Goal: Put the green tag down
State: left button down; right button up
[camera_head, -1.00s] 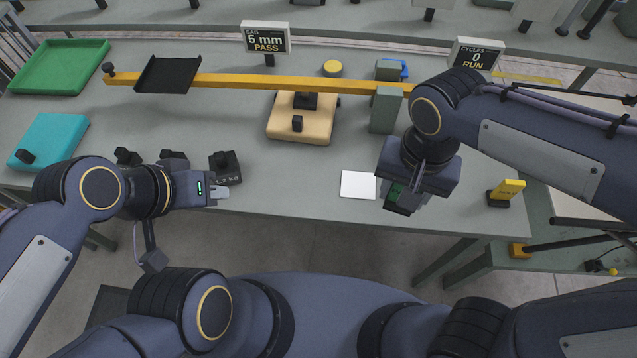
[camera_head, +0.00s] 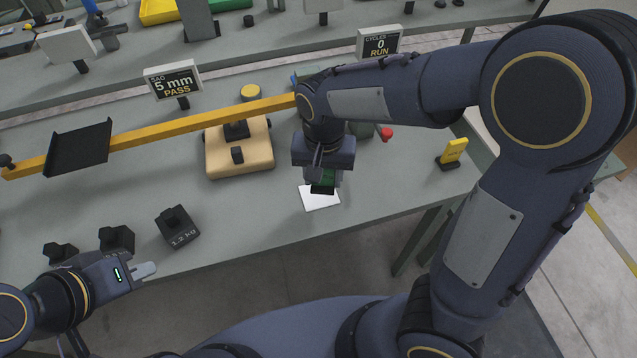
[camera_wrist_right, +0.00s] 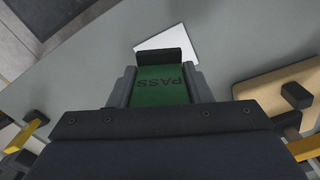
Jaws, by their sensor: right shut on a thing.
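The green tag (camera_wrist_right: 163,85), marked PASS, is held in my right gripper (camera_wrist_right: 160,88), between its two fingers in the wrist view. It has a black end block (camera_wrist_right: 165,56). In the head view the tag (camera_head: 325,178) shows at my right gripper (camera_head: 322,185), over or just at the back part of a white square card (camera_head: 320,199) on the grey table. I cannot tell whether the tag touches the card. My left gripper (camera_head: 147,270) is at the table's front edge near the dark weights, with nothing seen in it; its fingertips look close together.
A dark 1.2 kg weight (camera_head: 178,228) and other dark weights stand at the front left. A wooden block (camera_head: 240,158) stands under a yellow beam (camera_head: 180,125) carrying a black tray (camera_head: 80,146). A yellow tag on a stand (camera_head: 453,152) is at the right. Table around the card is clear.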

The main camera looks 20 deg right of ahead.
jog(key=shift+w+a+f, duration=0.2)
jog(key=shift+w+f, duration=0.3)
jog(key=shift+f, duration=0.15)
jog(key=shift+w+f, duration=0.15)
jog(key=shift+f, duration=0.75)
jog(key=shift+w+f, duration=0.1)
jog(key=shift+f, duration=0.75)
jog(key=shift+b, duration=0.3)
jog(key=shift+f, duration=0.2)
jog(key=o, duration=1)
jog(key=shift+r, duration=0.15)
